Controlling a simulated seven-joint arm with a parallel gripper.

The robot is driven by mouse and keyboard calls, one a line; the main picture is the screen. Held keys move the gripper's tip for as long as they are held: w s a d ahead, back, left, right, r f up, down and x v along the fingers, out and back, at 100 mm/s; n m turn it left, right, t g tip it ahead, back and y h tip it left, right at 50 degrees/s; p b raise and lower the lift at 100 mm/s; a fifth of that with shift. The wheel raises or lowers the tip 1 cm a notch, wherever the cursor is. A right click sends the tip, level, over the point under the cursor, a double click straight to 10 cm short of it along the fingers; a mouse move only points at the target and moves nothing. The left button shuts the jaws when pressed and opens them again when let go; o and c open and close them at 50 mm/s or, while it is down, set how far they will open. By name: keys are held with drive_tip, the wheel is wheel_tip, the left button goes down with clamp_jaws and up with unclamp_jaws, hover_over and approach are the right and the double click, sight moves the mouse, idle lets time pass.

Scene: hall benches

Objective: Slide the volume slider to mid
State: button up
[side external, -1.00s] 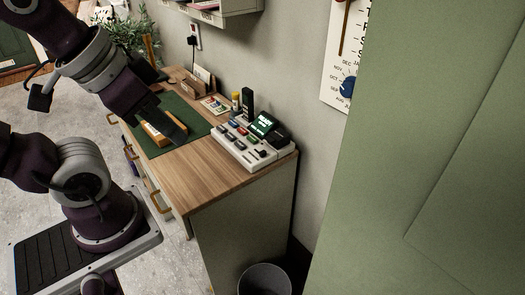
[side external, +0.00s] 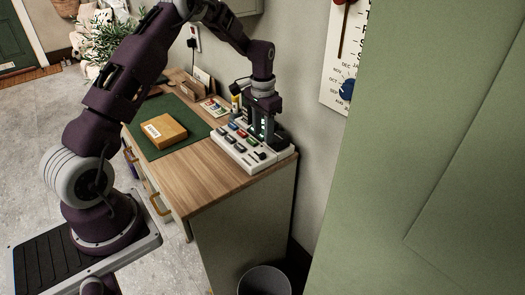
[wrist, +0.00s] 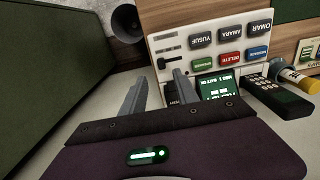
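A white desk console (side external: 229,153) with coloured buttons sits at the right end of the wooden desk. In the wrist view its white panel (wrist: 208,27) appears upside down. Narrow dark slots are on the panel's left side, with a dark slider knob (wrist: 168,63) at the lower one; its label is too small to read. My gripper (wrist: 161,78) points down at the console, its two grey fingers apart and nothing seen between them. The fingertips are close to the slider area; I cannot tell whether they touch. In the side view my gripper (side external: 263,143) hides part of the console.
A console screen (wrist: 216,87) and a dark handset (wrist: 278,95) are beside the right finger. A yellow-capped bottle (wrist: 297,78) stands near. An orange-yellow box (side external: 163,131) lies on a green mat (side external: 196,121). The wall is close behind the console. Bare desk lies left of it.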

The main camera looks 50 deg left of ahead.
sight(262, 154)
wheel_tip(262, 154, down, 8)
drive_tip(key=shift+a+f, duration=0.15)
clamp_jaws()
idle(1.5)
